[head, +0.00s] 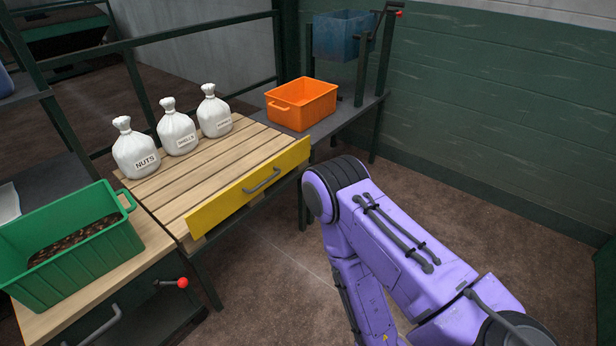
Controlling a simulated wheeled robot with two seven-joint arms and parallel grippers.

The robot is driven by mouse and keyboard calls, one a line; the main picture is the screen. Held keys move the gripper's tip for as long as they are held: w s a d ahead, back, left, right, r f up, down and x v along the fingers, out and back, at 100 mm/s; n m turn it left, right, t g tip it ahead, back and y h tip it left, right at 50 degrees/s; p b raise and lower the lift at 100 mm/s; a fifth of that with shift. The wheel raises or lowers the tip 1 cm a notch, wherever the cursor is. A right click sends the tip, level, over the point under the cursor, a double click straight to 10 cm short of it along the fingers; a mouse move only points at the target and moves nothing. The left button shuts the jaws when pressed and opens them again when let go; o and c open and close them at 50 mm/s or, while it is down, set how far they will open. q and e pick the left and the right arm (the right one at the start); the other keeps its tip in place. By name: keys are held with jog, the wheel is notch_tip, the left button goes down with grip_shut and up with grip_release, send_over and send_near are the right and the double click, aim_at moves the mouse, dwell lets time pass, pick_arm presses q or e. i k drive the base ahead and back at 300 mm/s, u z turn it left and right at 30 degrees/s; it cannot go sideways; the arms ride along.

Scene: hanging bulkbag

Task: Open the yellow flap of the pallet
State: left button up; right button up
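The yellow flap (250,192) is a long panel along the front edge of the wooden slatted pallet (190,182). Three white tied sacks (177,130) stand along the back of the pallet; the left one reads NUTS. My purple right arm is in the right foreground, apart from the flap, and runs down out of the picture. Neither gripper shows in the head view.
A green crate (130,238) with brown contents stands on the left table. An orange crate (333,104) sits on a grey table behind the pallet's right end. A red-knobbed lever (182,283) sticks out below left. A blue bin (340,38) is at the back. Floor in front is clear.

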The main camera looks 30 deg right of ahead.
aim_at(201, 221)
jog(key=z, duration=1)
jog(key=i, duration=1)
jog(key=u, duration=0.4)
